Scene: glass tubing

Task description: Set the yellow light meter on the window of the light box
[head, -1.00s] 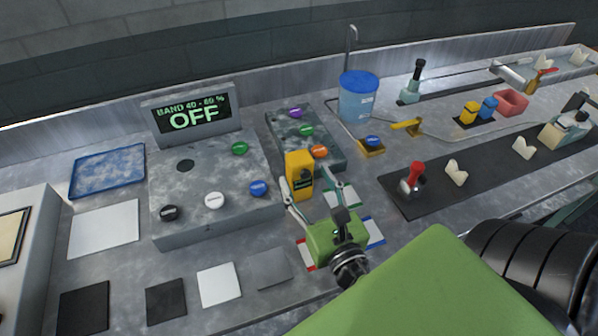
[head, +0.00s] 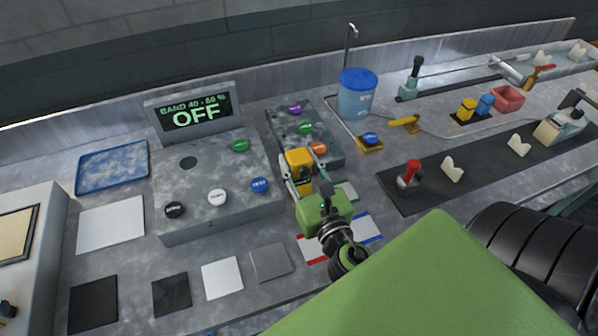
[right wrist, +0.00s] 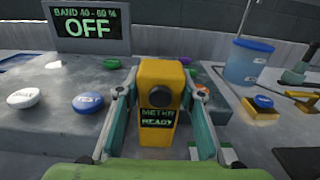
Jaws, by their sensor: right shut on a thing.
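The yellow light meter (head: 299,161) is upright just right of the light box. In the right wrist view the meter (right wrist: 158,75) shows a dark round lens and a small screen reading "METER READY". My right gripper (head: 303,174) is shut on the meter, one finger on each side. The meter's foot is hidden in the head view, so I cannot tell if it touches the bench. My left gripper is not in view.
The light box's display (head: 195,113) reads "BAND 40 - 60 %" and "OFF". Black, white, blue and green buttons sit on the box. A grey button panel (head: 322,143) stands behind the meter. A blue-lidded container (head: 357,98) is farther right. Flat plates lie in front of the box.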

